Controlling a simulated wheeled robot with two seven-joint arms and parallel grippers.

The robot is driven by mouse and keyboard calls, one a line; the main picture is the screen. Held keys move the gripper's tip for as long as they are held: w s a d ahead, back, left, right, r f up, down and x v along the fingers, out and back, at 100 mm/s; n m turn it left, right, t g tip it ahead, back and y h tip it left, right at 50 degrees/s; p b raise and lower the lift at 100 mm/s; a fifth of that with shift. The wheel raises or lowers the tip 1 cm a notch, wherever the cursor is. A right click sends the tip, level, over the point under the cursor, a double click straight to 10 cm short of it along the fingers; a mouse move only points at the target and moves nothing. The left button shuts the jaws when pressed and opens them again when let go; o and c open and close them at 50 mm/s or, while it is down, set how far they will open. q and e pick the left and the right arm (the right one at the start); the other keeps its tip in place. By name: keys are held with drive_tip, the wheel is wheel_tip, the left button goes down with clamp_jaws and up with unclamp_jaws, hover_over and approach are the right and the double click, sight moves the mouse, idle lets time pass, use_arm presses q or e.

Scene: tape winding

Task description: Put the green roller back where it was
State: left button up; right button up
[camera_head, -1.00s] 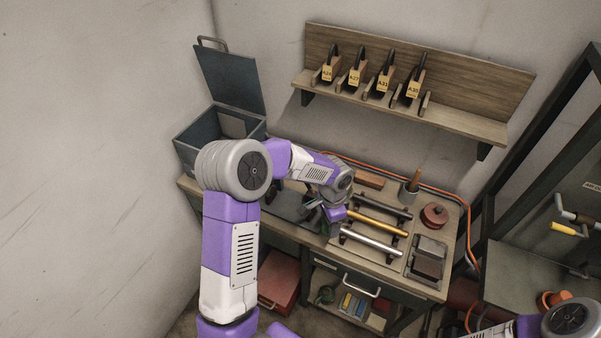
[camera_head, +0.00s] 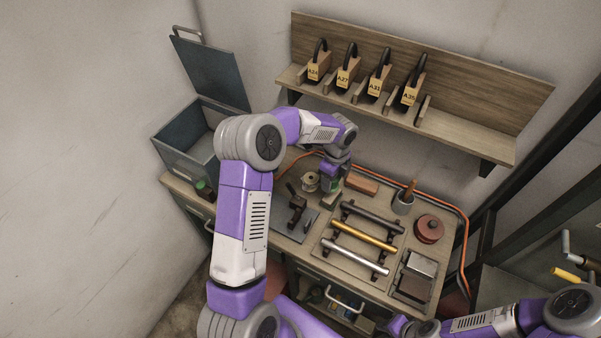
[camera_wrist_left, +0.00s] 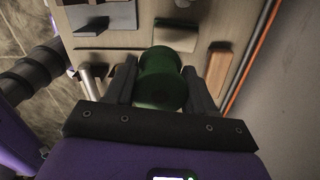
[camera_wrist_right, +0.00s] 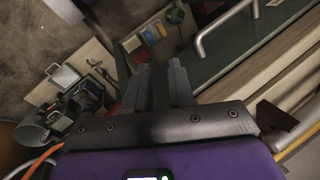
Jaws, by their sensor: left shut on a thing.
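The green roller (camera_wrist_left: 160,78) is between the two fingers of my left gripper (camera_wrist_left: 162,88), which is shut on it. In the head view my left gripper (camera_head: 332,180) is over the back of the workbench, left of the brown block, with the roller mostly hidden by the hand. A green block (camera_wrist_left: 176,35) lies just beyond the roller in the left wrist view; I cannot tell whether they touch. My right gripper (camera_wrist_right: 160,82) has its fingers apart with nothing between them, near the bench's front drawer handle.
An open grey box (camera_head: 188,137) stands left. A shelf (camera_head: 400,110) hangs behind.

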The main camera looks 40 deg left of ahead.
use_arm(q)
wheel_tip(320, 180, down, 5)
drive_tip(key=b, duration=0.4)
drive_tip(key=shift+w+r, duration=0.1)
drive_tip(key=shift+w, duration=0.05)
drive_tip(key=shift+w+a, duration=0.1)
drive_tip(key=a, duration=0.6)
drive_tip(key=w+a+f, duration=0.1)
drive_tip(key=a, duration=0.5)
drive_tip(key=a+f, duration=0.1)
drive_tip(key=a, duration=0.4)
drive_tip(key=shift+w+a, duration=0.2)
drive_tip(key=shift+a, duration=0.2)
drive_tip(key=shift+f, duration=2.6)
